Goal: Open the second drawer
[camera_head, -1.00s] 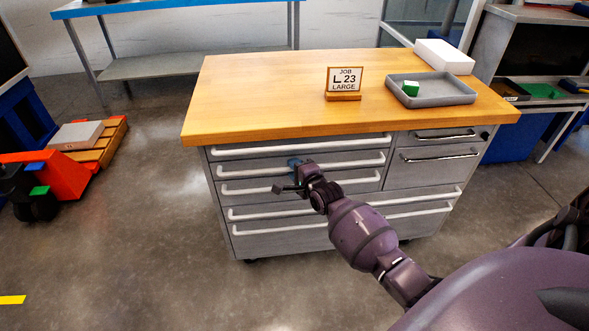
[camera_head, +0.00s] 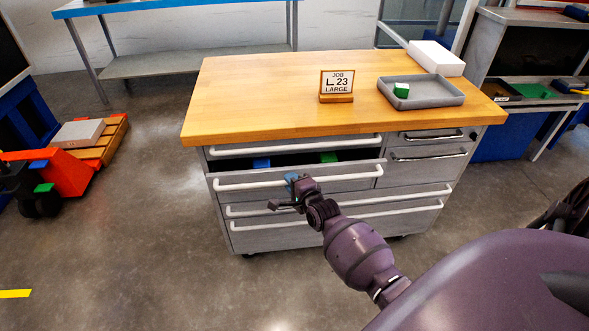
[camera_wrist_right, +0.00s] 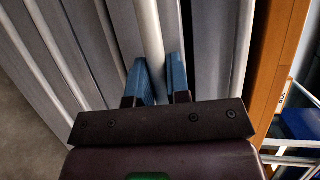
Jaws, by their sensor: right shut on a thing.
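The cabinet (camera_head: 215,210) has a wooden top and grey drawers with white bar handles. The second drawer (camera_head: 345,186) in the left column stands partly open, with a dark gap above its front. A blue block (camera_head: 262,163) and a green block (camera_head: 328,157) show inside. My right gripper (camera_head: 296,182) is at the middle of this drawer's handle (camera_head: 245,185). In the right wrist view, the blue fingers of my right gripper (camera_wrist_right: 160,78) are shut around the white handle (camera_wrist_right: 148,35). My left gripper is not in view.
On the cabinet top are a job sign (camera_head: 337,82), a grey tray (camera_head: 435,92) with a green block (camera_head: 401,90), and a white box (camera_head: 436,57). An orange cart (camera_head: 80,175) stands at the left. The floor before the cabinet is clear.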

